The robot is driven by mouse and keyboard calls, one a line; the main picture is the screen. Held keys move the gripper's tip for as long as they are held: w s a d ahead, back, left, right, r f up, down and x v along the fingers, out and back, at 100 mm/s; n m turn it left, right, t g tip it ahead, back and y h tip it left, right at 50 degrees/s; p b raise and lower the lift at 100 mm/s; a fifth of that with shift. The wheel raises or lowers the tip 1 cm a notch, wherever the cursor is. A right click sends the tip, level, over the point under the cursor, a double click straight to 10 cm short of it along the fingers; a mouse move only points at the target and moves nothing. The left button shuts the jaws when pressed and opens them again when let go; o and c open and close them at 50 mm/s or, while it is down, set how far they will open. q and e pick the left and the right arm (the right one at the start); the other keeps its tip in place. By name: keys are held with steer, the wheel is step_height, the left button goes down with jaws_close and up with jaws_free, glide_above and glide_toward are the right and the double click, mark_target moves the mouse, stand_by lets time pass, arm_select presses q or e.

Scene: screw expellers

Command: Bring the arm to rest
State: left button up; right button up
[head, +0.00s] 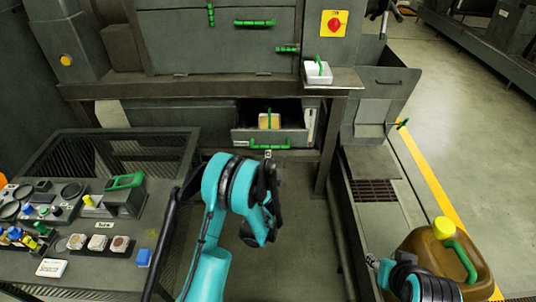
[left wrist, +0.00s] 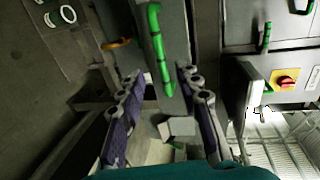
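My left arm (head: 215,215) reaches up the middle of the head view, with its end in front of an open drawer; its fingers cannot be made out there. In the left wrist view my left gripper (left wrist: 160,80) is open, its two fingers well apart with nothing held. A green bar handle (left wrist: 156,45) shows beyond and between the fingertips. My right arm (head: 425,285) is at the lower right of the head view, beside the jug; its fingers are not clear.
The drawer (head: 290,138) stands open with a tan block (head: 268,121) inside and a green handle (head: 270,144). A white box (head: 318,72) sits on a ledge. A brown jug (head: 440,255) stands lower right. A control panel (head: 100,215) is at left.

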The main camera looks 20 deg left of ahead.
arm_select(q)
steer(key=shift+v, duration=0.75)
steer(key=s+a+r+n+g, duration=0.2)
steer(key=s+r+n+g, duration=0.2)
steer(key=s+r+n, duration=0.65)
steer(key=s+d+r+n+g+h, duration=0.1)
steer(key=s+d+n+g+h, duration=0.1)
steer(key=s, duration=1.1)
steer(key=s+d+r+n+g+h, duration=0.1)
steer(key=s+d+n+g+h, duration=0.1)
steer(key=s, duration=1.1)
steer(key=shift+d+r, duration=0.25)
steer(key=shift+d, duration=0.55)
